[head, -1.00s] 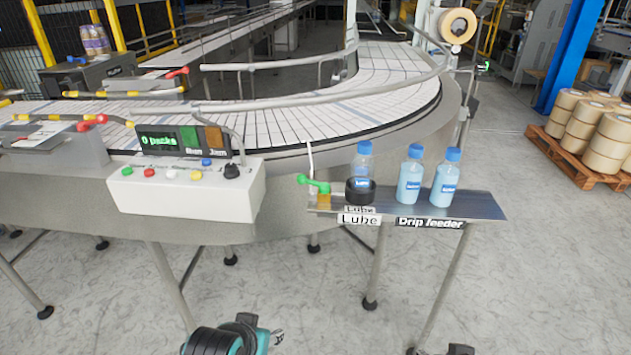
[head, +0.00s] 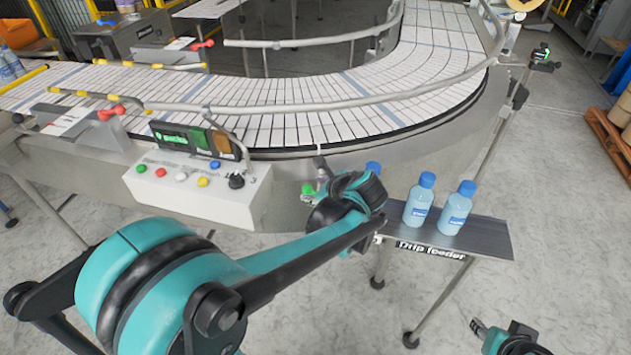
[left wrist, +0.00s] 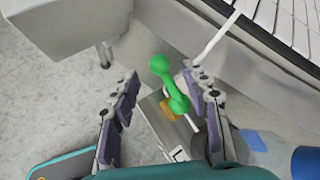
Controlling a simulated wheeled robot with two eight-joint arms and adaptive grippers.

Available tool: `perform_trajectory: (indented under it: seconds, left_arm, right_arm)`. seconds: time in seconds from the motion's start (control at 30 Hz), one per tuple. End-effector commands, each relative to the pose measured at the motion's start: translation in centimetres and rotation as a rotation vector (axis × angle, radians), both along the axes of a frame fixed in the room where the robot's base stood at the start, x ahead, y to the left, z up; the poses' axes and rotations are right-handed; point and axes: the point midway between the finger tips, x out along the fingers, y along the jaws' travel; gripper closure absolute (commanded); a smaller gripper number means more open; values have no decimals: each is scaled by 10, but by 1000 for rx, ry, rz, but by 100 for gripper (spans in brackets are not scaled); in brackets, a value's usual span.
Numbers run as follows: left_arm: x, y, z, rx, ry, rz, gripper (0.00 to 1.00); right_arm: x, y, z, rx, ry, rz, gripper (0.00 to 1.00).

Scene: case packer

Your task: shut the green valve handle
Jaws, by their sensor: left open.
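In the head view only a small green part (head: 308,189) shows beside my left gripper (head: 316,180). In the left wrist view my left gripper (left wrist: 160,84) is open, with the handle in the gap between its fingers, closer to the right finger. I cannot tell if that finger touches it. My right gripper (head: 478,326) is low at the right in the head view, and its jaws are too small to read.
Two blue-capped bottles (head: 419,200) (head: 455,208) stand on the drip feeder shelf (head: 485,236). A third bottle (head: 373,167) is mostly hidden behind my left arm. A white control box (head: 200,190) is left of the valve. The curved conveyor (head: 390,95) runs behind.

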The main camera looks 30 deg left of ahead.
Motion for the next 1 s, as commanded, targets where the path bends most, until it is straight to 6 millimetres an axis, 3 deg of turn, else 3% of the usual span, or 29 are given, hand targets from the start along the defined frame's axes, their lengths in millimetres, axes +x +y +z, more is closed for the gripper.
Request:
perform_trajectory:
  seconds: [0.3, 0.7, 0.73, 0.9, 1.0]
  left_arm:
    - [19, 33, -36, -2, -2, 4, 54]
    - [23, 40, -42, -4, -3, 3, 54]
    - [23, 40, -42, -4, -3, 3, 56]
    - [23, 40, -42, -4, -3, 3, 100]
    - [23, 40, -42, -4, -3, 3, 100]
  right_arm:
    - [0, 0, -16, 0, 0, 0, 60]
    - [0, 0, -18, 0, 0, 0, 60]
    - [0, 0, -18, 0, 0, 0, 60]
    - [0, 0, -18, 0, 0, 0, 60]
    - [0, 0, -18, 0, 0, 0, 60]
